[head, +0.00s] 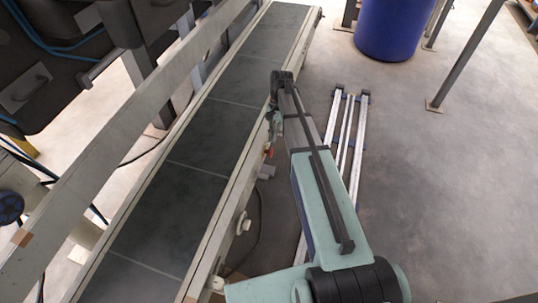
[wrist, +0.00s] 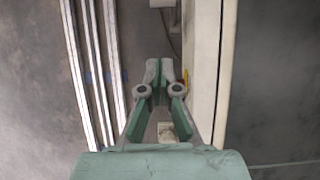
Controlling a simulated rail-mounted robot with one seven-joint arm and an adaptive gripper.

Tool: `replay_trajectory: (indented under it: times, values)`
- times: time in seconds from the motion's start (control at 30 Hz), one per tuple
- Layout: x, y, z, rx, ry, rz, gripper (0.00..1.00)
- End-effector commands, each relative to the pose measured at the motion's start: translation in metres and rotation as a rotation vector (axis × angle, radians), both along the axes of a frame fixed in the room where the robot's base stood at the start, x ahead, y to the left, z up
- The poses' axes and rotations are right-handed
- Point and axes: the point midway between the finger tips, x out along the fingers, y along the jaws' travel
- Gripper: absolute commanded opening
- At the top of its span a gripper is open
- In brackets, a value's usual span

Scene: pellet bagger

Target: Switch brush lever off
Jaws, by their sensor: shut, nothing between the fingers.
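My gripper (wrist: 160,68) is shut and empty, its fingertips together in the wrist view. In the head view my gripper (head: 272,140) is beside the right side of the conveyor, partly hidden by my arm. A small red part (head: 268,152) shows at the conveyor's side, close to the gripper. In the wrist view a small yellow part (wrist: 185,79) shows just right of the fingers, partly covered by them. I cannot tell whether either is the brush lever, or how the lever is set.
The dark conveyor belt (head: 190,145) runs away from me, with a pale side rail (wrist: 204,60). A white knob (head: 243,222) juts from its side. Pale floor rails (head: 347,125) lie to the right. A blue barrel (head: 393,25) stands far back. The right-hand floor is mostly clear.

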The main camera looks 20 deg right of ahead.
Motion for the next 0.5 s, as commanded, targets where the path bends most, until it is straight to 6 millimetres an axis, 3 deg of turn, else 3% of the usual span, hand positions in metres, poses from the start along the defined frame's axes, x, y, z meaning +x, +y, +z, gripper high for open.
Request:
replay_trajectory:
  times: [0.17, 0.5]
  values:
    - [-0.009, 0.005, -0.018, 0.001, 0.002, 0.001, 0.0]
    - [-0.033, 0.02, -0.076, 0.001, 0.002, 0.001, 0.0]
